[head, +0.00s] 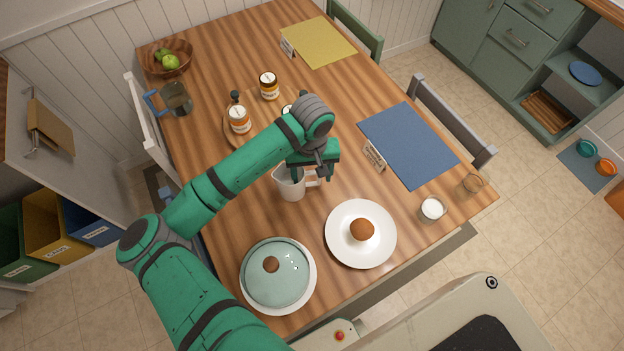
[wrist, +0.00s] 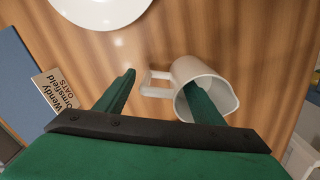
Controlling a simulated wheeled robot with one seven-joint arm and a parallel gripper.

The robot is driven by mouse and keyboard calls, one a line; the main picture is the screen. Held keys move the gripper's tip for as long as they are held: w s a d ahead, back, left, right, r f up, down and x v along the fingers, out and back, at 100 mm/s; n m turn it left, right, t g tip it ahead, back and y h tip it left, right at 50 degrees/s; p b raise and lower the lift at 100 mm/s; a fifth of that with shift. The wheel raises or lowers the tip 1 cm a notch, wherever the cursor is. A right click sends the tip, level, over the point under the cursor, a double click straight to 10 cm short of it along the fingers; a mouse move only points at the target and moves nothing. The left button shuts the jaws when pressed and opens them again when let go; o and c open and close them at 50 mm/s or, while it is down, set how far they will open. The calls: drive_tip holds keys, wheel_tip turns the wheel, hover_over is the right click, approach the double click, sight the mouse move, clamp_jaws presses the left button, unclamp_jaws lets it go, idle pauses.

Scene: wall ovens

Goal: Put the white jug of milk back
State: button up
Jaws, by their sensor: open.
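The white jug (head: 291,188) stands on the wooden table, below my gripper (head: 310,174) in the head view. It also shows in the wrist view (wrist: 222,80), with its mouth towards the camera and its handle (wrist: 155,84) pointing left. My gripper (wrist: 160,82) is open. Its left finger is left of the handle, and its right finger overlaps the jug's mouth, seemingly reaching into it. The handle lies between the two fingers. I cannot tell whether either finger touches the jug. The milk inside is not visible.
A round wooden board (head: 228,133) with jars is behind my arm. A white plate with a bun (head: 343,247), a lidded dish (head: 278,285), a small glass of white contents (head: 432,209), a blue mat (head: 410,145) and a name card (head: 374,157) surround the jug. A glass pitcher (head: 176,99) stands far left.

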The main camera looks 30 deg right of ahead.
wheel_tip(320, 180, up, 8)
drive_tip(key=shift+r, duration=0.25)
idle(0.6)
